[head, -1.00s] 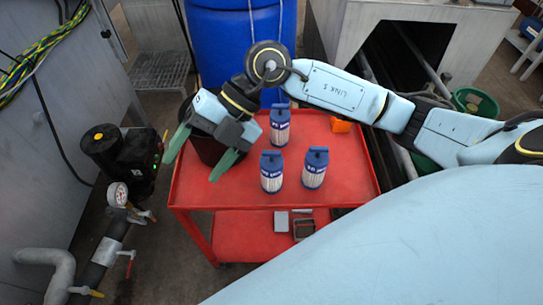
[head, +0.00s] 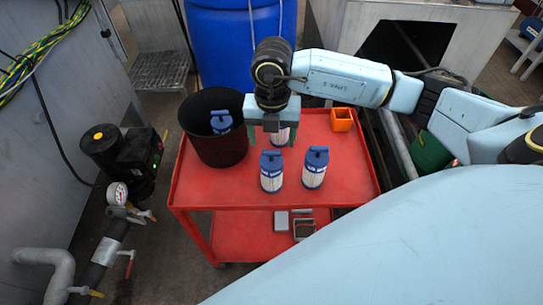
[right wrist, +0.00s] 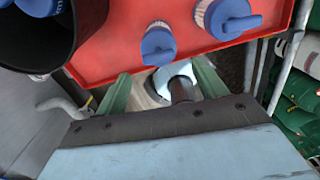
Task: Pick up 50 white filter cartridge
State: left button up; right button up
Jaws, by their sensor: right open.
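A cartridge (head: 221,121) is inside the black bin (head: 218,150) at the cart's left. The right wrist view shows the open fingers (right wrist: 160,74) and two blue-capped cartridges (right wrist: 158,46). My left gripper is out of view.
The red cart (head: 225,188) has free surface at its right and front. A small orange box (head: 342,118) sits at its back right. A blue barrel (head: 232,45) stands behind. A black pump with pipes (head: 120,155) stands left of the cart.

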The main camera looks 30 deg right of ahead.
aim_at(271, 151)
jog(key=shift+w+f, duration=0.2)
jog(key=shift+f, duration=2.5)
jog(key=c, duration=1.5)
